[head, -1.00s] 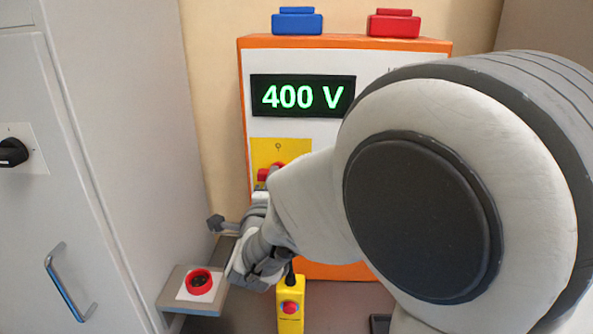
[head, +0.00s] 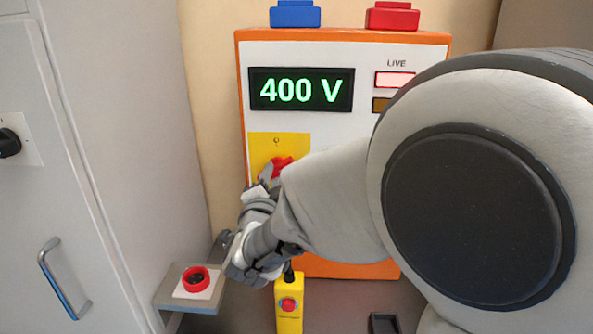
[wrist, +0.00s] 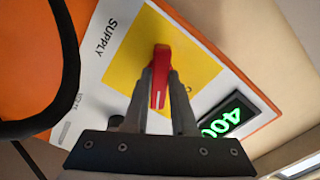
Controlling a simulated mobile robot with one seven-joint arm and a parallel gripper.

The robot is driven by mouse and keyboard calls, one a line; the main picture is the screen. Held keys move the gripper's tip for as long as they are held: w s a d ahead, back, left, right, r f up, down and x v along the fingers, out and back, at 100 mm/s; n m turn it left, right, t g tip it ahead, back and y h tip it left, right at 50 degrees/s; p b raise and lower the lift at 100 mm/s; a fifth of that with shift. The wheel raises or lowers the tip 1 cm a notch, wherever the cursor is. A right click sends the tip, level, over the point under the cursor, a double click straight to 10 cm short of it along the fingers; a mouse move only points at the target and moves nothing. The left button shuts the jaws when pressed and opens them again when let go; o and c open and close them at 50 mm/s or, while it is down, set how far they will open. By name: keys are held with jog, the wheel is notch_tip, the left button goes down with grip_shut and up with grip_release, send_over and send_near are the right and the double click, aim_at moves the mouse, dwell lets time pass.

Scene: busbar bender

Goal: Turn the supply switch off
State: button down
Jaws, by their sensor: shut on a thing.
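The supply switch is a red rotary handle (head: 283,162) on a yellow plate (head: 262,145) on the front of an orange-edged white cabinet. The handle appears tilted in the head view. In the wrist view my gripper (wrist: 158,85) is shut on the red handle (wrist: 160,58), with a finger on each side of it. The word SUPPLY is printed beside the yellow plate (wrist: 118,60). My gripper (head: 268,178) partly hides the handle and plate in the head view. The green display (head: 301,90) reads 400 V, and the LIVE lamp (head: 395,80) looks pale pink and lit.
A yellow box with a red button (head: 288,305) stands below my wrist. A red-ringed button on a grey shelf (head: 165,298) is at lower left. A grey cabinet with a handle (head: 63,280) stands at left. A black cable loop (wrist: 75,70) crosses the wrist view.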

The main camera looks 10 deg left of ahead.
jog(key=n, duration=0.5)
jog(key=shift+d+n, duration=0.1)
jog(key=shift+n, duration=0.2)
jog(key=n+p, duration=0.1)
jog(key=n, duration=0.5)
jog(key=shift+d+p, duration=0.15)
jog(key=shift+p, duration=0.25)
jog(key=c, duration=0.7)
grip_release()
jog(key=shift+f, duration=0.1)
jog(key=shift+s, duration=0.1)
